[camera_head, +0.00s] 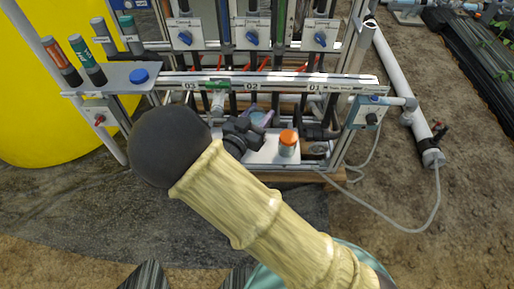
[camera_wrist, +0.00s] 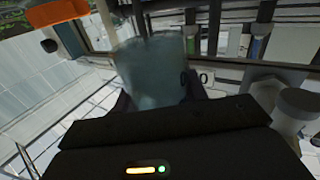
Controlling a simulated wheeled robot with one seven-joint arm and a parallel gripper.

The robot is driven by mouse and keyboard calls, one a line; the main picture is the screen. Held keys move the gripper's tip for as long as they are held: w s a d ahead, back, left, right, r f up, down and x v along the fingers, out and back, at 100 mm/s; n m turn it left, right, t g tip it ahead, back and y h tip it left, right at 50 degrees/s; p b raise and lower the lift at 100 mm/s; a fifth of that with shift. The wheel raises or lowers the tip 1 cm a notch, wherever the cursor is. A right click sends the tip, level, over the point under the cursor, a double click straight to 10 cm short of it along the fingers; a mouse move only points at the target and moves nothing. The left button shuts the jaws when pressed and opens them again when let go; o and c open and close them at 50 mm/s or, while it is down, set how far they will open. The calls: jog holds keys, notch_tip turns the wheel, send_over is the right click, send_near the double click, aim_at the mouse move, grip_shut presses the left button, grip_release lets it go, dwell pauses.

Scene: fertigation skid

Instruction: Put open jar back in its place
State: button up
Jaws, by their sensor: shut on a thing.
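The open jar (camera_wrist: 152,68) is a clear, bluish cup in the middle of the wrist view. My gripper (camera_wrist: 158,98) is shut on it, and its body hides the jar's lower part. In the head view the jar (camera_head: 258,118) is a small pale blue shape just beyond my dark gripper (camera_head: 246,128), over or near a white tray (camera_head: 260,157). I cannot tell whether the jar touches the tray. A jar with an orange lid (camera_head: 288,142) stands on the tray, right of my gripper; its orange lid also shows in the wrist view (camera_wrist: 55,12).
A rail labelled 03, 02, 01 (camera_head: 300,82) runs behind and above the tray. A grey side shelf (camera_head: 112,74) holds a blue round cap (camera_head: 139,75) and capped tubes (camera_head: 88,62). A yellow tank (camera_head: 30,120) stands left. A white pipe (camera_head: 395,85) and hose lie right.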

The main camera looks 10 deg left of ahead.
jog(key=shift+s, duration=0.2)
jog(key=shift+d+f, duration=0.15)
jog(key=shift+f, duration=0.15)
notch_tip(320, 180, down, 6)
jog(key=b, duration=0.3)
jog(key=shift+r, duration=0.2)
notch_tip(320, 180, down, 4)
jog(key=b, duration=0.2)
jog(key=shift+w+r+b, duration=0.1)
jog(key=shift+b, duration=0.3)
jog(key=o, duration=1.1)
